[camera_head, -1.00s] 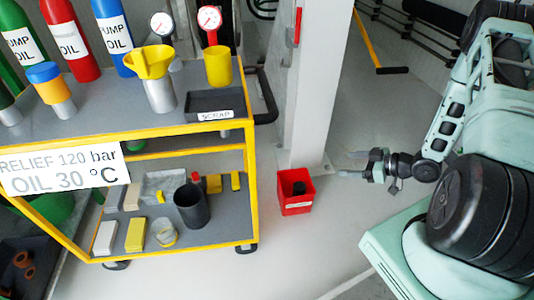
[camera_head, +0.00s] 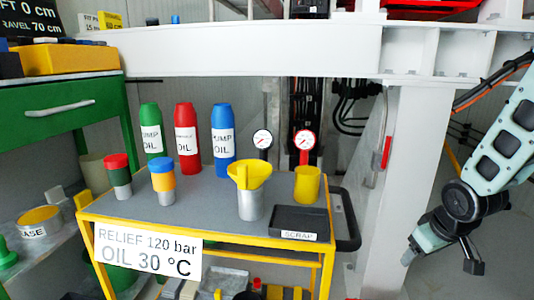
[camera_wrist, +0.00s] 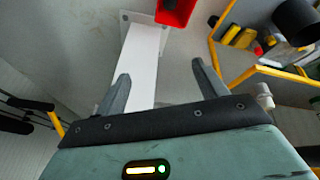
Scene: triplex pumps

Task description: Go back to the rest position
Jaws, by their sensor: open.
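My gripper (camera_wrist: 158,85) is open and empty in the wrist view, its two grey fingers spread wide with floor and a white post base beyond them. In the head view my gripper (camera_head: 440,258) hangs at the right side, in front of the white post and right of the yellow-framed cart. Nothing is between the fingers, and the gripper touches nothing that I can see.
The cart (camera_head: 217,204) holds green, red and blue oil bottles, a yellow funnel (camera_head: 249,176), gauges, a yellow cup (camera_head: 307,184) and a scrap tray (camera_head: 301,223). A white post (camera_head: 400,180) stands beside it. A red bin (camera_wrist: 176,11) is ahead in the wrist view.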

